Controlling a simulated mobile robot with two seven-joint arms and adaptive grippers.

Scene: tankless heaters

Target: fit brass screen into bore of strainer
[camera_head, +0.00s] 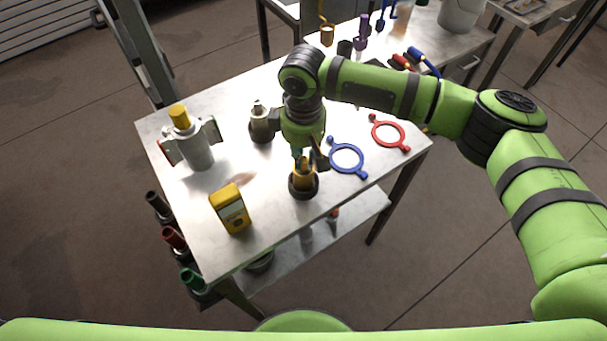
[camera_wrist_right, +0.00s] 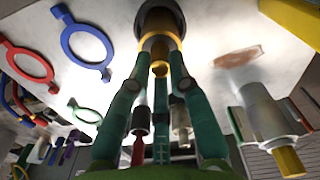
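The brass screen (camera_head: 301,180) stands upright at the dark, round strainer (camera_head: 303,193) near the table's front edge. In the head view its brass shows above the strainer's dark rim; how deep it sits in the bore is hidden. My right gripper (camera_head: 305,160) points down from above, directly over the strainer. In the right wrist view its teal fingertips (camera_wrist_right: 160,57) close in from both sides on the brass screen (camera_wrist_right: 159,70), with the strainer (camera_wrist_right: 158,14) beyond. My left gripper is not in either view.
A yellow meter (camera_head: 230,208) stands left of the strainer. A grey canister with a yellow cap (camera_head: 193,145) and a grey fitting (camera_head: 260,124) stand behind. A blue ring (camera_head: 332,164) and a red ring (camera_head: 376,138) lie to the right. Bare tabletop separates the meter and strainer.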

